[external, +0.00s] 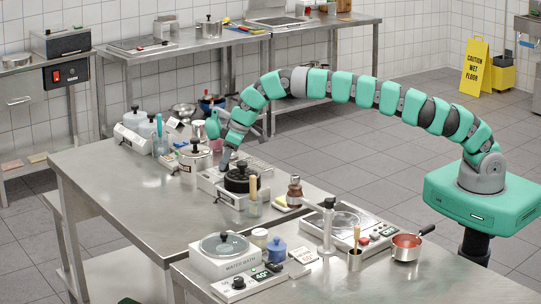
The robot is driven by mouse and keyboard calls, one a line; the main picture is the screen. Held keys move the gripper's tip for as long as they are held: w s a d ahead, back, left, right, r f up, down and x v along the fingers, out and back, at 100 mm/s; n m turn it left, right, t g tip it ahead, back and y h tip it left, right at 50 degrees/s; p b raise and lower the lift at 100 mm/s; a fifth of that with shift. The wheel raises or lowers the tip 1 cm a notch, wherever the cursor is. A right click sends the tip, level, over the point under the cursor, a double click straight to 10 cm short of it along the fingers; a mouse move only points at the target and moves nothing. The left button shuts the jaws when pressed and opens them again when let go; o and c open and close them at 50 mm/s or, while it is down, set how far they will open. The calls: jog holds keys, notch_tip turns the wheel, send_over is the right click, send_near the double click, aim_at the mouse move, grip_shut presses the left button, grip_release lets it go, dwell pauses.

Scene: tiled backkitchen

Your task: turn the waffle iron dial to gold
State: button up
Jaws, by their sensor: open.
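The waffle iron appears to be the round black-lidded appliance (242,182) on a pale base, near the right end of the left steel table. Its dial is too small to make out, and its setting cannot be read. My gripper (225,163) points down just behind and left of the black lid, close to the appliances there. It is open, with nothing visible between its fingers. Whether it touches anything cannot be told from this view.
A lidded pot (195,160) stands left of my gripper. A glass with a wooden handle (253,202) stands right of the waffle iron. A water bath (224,256) and a red-filled saucepan (406,247) are on the nearer table. The left table's front (130,190) is clear.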

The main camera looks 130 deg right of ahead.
jog(key=shift+f, duration=0.15)
jog(key=c, duration=1)
jog(key=shift+o, duration=0.2)
